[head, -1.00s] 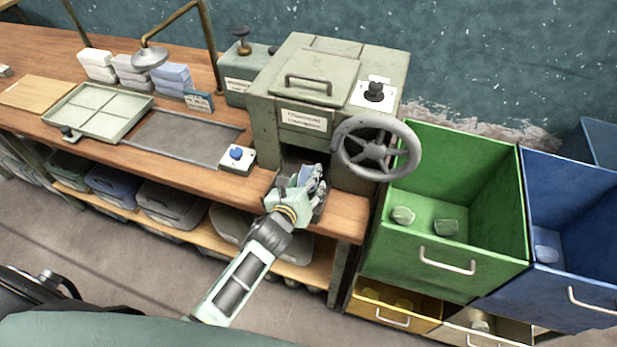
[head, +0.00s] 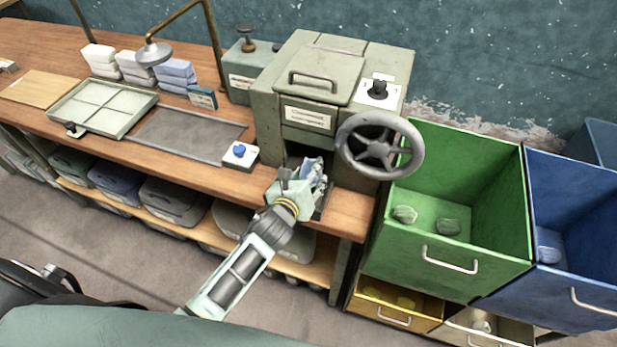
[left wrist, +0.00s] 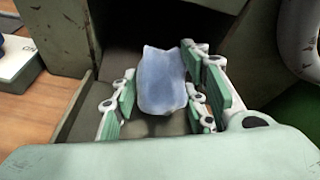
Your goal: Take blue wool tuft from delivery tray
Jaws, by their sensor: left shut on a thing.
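The blue wool tuft (left wrist: 162,82) is a pale blue soft block between the fingers of my left gripper (left wrist: 165,98) in the left wrist view. The gripper is shut on it. In the head view my left gripper (head: 308,180) is at the mouth of the green-grey machine, over the delivery tray (head: 325,203), and mostly hides the tuft. The tray's dark floor and side (left wrist: 85,118) show around the fingers in the left wrist view. I cannot tell whether the tuft still touches the tray. My right gripper is not in view.
The machine (head: 310,95) has a handwheel (head: 379,146) just right of the gripper. A white box with a blue button (head: 240,154) sits to the left. A green bin (head: 450,200) and a blue bin (head: 575,240) stand at the right. Free room lies in front of the bench.

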